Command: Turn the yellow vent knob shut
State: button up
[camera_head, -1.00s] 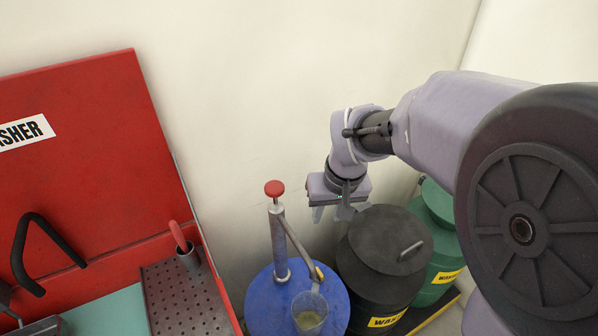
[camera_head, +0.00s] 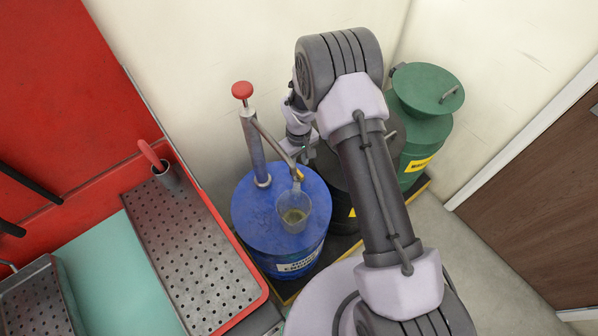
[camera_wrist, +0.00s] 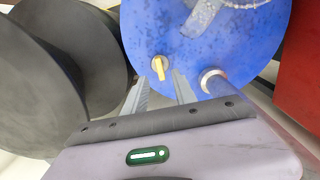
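The yellow vent knob (camera_wrist: 160,66) stands on the blue drum's lid (camera_wrist: 148,28), near the rim, in the wrist view. My gripper (camera_wrist: 161,79) is open. Its two grey fingers are apart and empty, pointing toward the knob, with the knob just beyond and between the tips. No contact shows. In the head view my gripper (camera_head: 304,151) is partly hidden behind the pump spout and my own arm, above the far right part of the blue drum (camera_head: 258,222). A small yellow spot there by the spout may be the knob; I cannot tell.
A hand pump (camera_head: 252,145) with a red top rises from the drum, close beside the knob. A black drum (camera_wrist: 88,45) and a green drum (camera_head: 425,150) stand to the right in the head view. A red washer stands left.

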aim_at(299, 172)
notch_tip(299, 172, down, 5)
jog(key=shift+f+b, duration=0.15)
jog(key=shift+b, duration=0.45)
grip_shut()
